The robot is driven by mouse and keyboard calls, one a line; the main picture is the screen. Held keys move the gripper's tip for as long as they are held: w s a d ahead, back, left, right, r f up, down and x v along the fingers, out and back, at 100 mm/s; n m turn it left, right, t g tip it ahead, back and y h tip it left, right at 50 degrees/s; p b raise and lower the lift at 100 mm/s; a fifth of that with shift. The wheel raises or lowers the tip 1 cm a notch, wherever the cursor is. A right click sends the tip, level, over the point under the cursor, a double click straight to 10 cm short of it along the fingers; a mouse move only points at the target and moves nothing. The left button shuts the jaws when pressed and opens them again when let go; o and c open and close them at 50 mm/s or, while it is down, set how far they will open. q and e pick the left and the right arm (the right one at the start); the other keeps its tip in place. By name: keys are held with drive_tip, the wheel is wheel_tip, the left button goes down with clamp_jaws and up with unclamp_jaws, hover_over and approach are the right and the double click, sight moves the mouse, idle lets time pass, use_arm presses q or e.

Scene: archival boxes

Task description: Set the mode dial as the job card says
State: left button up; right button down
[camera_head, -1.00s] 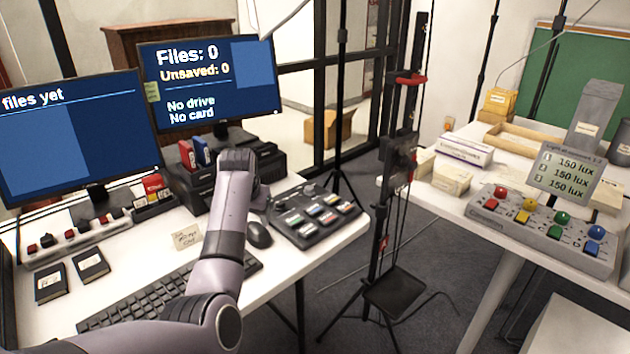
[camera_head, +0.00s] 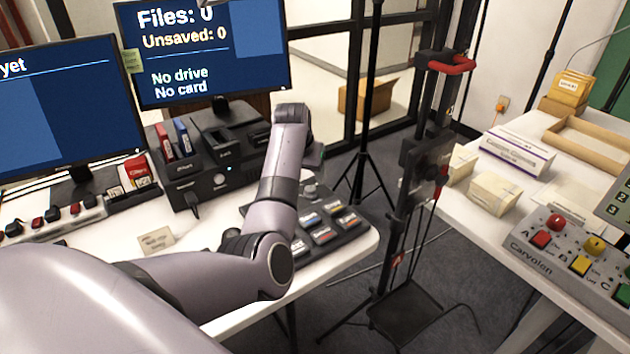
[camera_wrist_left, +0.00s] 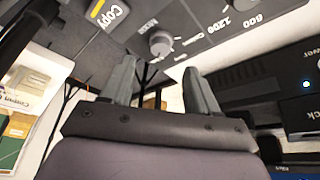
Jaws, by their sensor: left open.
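The control console (camera_head: 345,238) stands at the right end of the desk, with coloured buttons and a grey knob (camera_head: 310,191) near its back. In the left wrist view, a grey dial (camera_wrist_left: 160,42) with small, blurred labels sits just beyond my left gripper (camera_wrist_left: 158,66). The gripper is open and empty, its fingertips apart from the dial. A second dial (camera_wrist_left: 203,4), marked 600 and 1200, shows at the top edge. In the head view my left arm bends down over the console and hides part of it. A small tan card (camera_head: 156,241) on the desk is unreadable.
A black stand (camera_head: 425,170) separates the desk from the right table, which carries a button box (camera_head: 560,255) and small cartons (camera_head: 493,193).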

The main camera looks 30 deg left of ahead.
sight(310, 188)
use_arm(q)
drive_tip(key=shift+b+x, duration=0.65)
drive_tip(key=shift+x, duration=2.5)
drive_tip(key=c, duration=1)
